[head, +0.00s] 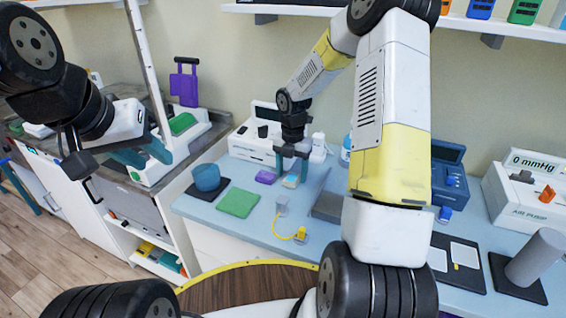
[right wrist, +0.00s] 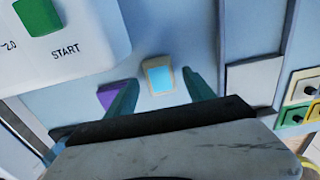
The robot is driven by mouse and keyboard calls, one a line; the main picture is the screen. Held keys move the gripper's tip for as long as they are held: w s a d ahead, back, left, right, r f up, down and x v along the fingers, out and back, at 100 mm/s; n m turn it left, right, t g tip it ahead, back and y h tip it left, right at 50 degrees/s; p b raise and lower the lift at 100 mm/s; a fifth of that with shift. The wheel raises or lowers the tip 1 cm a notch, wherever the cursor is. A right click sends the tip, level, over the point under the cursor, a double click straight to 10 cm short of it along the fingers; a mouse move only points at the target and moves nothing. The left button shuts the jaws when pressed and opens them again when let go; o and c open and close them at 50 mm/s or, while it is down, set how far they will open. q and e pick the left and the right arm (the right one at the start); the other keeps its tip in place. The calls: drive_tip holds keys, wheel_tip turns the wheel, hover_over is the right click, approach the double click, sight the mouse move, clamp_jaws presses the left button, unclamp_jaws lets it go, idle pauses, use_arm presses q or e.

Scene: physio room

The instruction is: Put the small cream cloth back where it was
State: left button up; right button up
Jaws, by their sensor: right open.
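A small cream-edged item with a light blue face (head: 291,181) lies on the blue counter (head: 262,232). It also shows between and beyond the fingertips in the right wrist view (right wrist: 159,76). I cannot tell whether it is the cream cloth; no plain cream cloth shows clearly. My right gripper (head: 291,168) is open and empty just above this item, with its teal fingers to either side in the right wrist view (right wrist: 160,90). Whether they touch it is unclear. My left gripper (head: 143,154) is open and empty, in the air at the left.
A purple item (head: 266,177) lies beside the right gripper. A white machine (head: 252,142) stands behind. A grey pad (head: 327,206) and a yellow-corded piece (head: 300,235) are nearby. Shelves run above.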

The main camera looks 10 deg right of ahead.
sight(292, 177)
drive_tip(key=s+r+m+t, duration=0.1)
drive_tip(key=s+r+m, duration=0.15)
drive_tip(key=r, duration=0.65)
drive_tip(key=s+r+m, duration=0.2)
drive_tip(key=r+m, duration=0.2)
drive_tip(key=r, duration=0.5)
drive_tip(key=s+a+r+m+t+y, duration=0.1)
drive_tip(key=s+r+m, duration=0.3)
drive_tip(key=s+m, duration=0.6)
drive_tip(key=s+a+r+m+t+y, duration=0.1)
drive_tip(key=s+r+m+t, duration=0.3)
drive_tip(key=s+m, duration=0.5)
drive_tip(key=m, duration=0.3)
drive_tip(key=shift+s+r, duration=0.35)
drive_tip(key=shift+s, duration=0.05)
drive_tip(key=shift+a, duration=0.1)
